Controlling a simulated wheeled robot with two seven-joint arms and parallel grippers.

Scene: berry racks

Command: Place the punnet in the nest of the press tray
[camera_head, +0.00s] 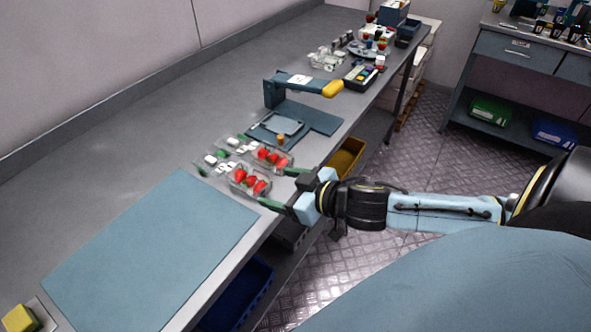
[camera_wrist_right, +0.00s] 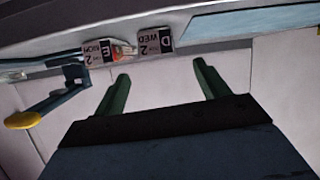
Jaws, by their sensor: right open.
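Two clear punnets of red strawberries stand on the bench in the head view: a front punnet (camera_head: 249,182) and a back punnet (camera_head: 270,157). The press (camera_head: 278,92) has a blue-grey arm with a yellow handle end. Below it lies the press tray (camera_head: 262,132), with a pale square frame, which looks empty. My right gripper (camera_head: 276,187) is open, its green fingers pointing left toward the front punnet from the bench's front edge. In the right wrist view the gripper (camera_wrist_right: 164,84) has nothing between its fingers. My left gripper is not in view.
Clear containers with white and green contents (camera_head: 216,160) stand left of the strawberries. A blue-grey mat (camera_head: 150,255) covers the near bench. A yellow sponge (camera_head: 18,318) lies at bottom left. Blue (camera_head: 240,295) and yellow (camera_head: 346,160) bins sit below the bench edge.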

